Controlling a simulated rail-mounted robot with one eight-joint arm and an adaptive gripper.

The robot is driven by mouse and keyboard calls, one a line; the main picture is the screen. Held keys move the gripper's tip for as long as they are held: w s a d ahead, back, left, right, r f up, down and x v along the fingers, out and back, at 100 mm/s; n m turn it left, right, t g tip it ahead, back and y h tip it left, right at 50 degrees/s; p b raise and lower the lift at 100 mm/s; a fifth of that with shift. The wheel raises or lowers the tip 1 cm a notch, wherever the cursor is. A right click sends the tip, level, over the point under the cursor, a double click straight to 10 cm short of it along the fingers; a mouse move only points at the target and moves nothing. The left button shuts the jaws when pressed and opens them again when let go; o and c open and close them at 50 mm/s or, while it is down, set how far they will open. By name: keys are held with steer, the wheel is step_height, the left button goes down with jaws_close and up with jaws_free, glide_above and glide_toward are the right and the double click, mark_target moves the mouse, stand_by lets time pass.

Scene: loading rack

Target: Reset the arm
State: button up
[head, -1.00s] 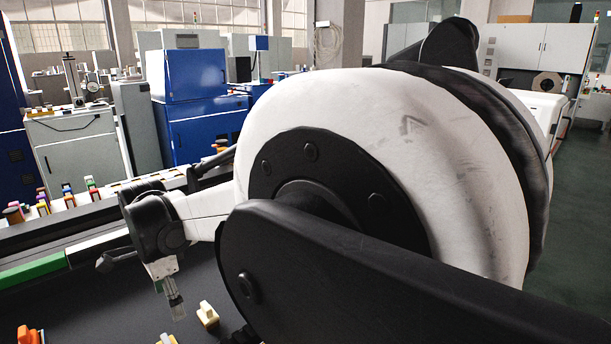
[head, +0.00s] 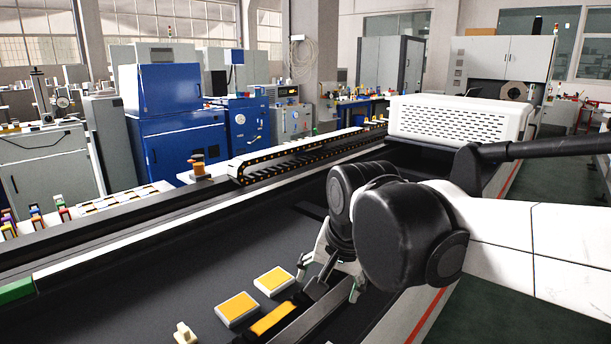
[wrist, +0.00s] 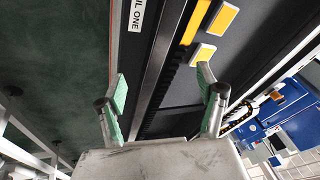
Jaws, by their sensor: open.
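My gripper (head: 329,282) is low over the dark rail bed in the head view, just right of two yellow-topped white blocks. My black wrist and forearm partly cover it from the right. In the wrist view my gripper (wrist: 162,76) has its two green-padded fingers wide apart, with nothing between them. It is open and empty. Part of the bed's edge, with a dark toothed strip, shows beyond the fingers. The gap between the fingertips and the bed is hard to judge.
Two yellow-topped blocks (head: 237,309) (head: 273,280) and a cream piece (head: 184,333) lie on the bed. Coloured pieces (head: 36,218) line the far-left ledge. A white vented housing (head: 457,120) stands behind. The bed's middle left is clear.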

steer(key=s+d+f+n+t+h, duration=0.1)
steer(key=s+d+f+n, duration=0.3)
steer(key=s+d, duration=0.8)
steer(key=d+f+t, duration=0.1)
steer(key=d, duration=0.2)
steer(key=shift+d+t, duration=0.15)
steer(key=shift+t, duration=0.25)
steer(key=shift+s+f, duration=0.1)
